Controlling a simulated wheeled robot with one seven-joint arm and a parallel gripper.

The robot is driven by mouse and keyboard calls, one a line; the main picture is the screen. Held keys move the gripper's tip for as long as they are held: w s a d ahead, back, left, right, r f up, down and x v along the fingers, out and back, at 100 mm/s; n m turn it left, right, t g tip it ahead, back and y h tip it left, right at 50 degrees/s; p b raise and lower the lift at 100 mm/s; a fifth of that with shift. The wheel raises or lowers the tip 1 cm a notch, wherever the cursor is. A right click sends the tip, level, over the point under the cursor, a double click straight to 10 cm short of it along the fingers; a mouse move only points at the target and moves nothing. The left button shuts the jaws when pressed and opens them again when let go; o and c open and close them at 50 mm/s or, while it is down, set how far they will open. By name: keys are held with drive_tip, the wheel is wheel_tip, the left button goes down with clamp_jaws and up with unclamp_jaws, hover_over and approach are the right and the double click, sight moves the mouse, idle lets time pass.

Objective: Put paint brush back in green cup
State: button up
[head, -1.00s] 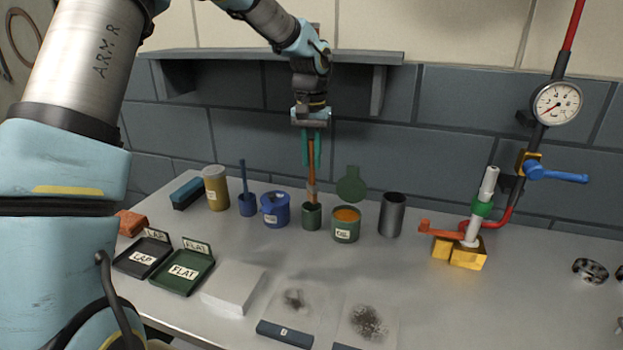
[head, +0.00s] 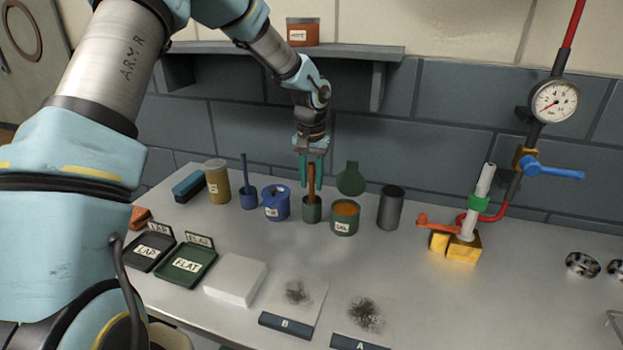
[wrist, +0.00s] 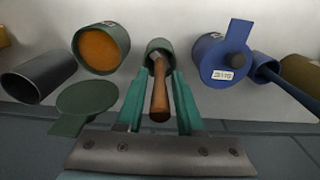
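The paint brush (head: 311,184) stands in the small green cup (head: 312,212), its brown wooden handle sticking up and its bristle end hidden inside. In the wrist view the brush handle (wrist: 160,95) leans a little toward the camera, with its lower end within the green cup's rim (wrist: 160,45). My gripper (head: 311,182) points down over the cup with its green fingers on either side of the handle. In the wrist view my gripper (wrist: 160,82) is open, with a gap between each finger and the handle.
A green tin of orange paste (head: 345,220) with its round green lid raised stands close right of the cup. A blue lidded pot (head: 276,205) stands close left, and a blue cup with a brush (head: 248,198) beyond it. A dark cylinder (head: 390,208) is farther right. A shelf (head: 350,51) hangs above.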

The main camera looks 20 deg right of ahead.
drive_tip(key=shift+o, duration=1)
drive_tip(key=shift+r, duration=0.15)
wheel_tip(320, 180, up, 12)
drive_tip(key=b, duration=0.3)
drive_tip(key=shift+s+a, duration=0.1)
drive_tip(key=a+f+n, duration=0.2)
drive_tip(key=a, duration=0.8)
drive_tip(key=a+f+n, duration=0.1)
drive_tip(key=a+f, duration=0.1)
drive_tip(key=a, duration=0.7)
drive_tip(key=s+a+f+n, duration=0.2)
drive_tip(key=s+a, duration=0.3)
drive_tip(key=a, duration=0.3)
drive_tip(key=s+a+f+n+t, duration=0.1)
drive_tip(key=s+a+f+n, duration=0.1)
drive_tip(key=s+a, duration=0.3)
drive_tip(key=a, duration=0.4)
drive_tip(key=shift+s+a, duration=0.2)
drive_tip(key=shift+s, duration=0.15)
drive_tip(key=shift+f, duration=0.1)
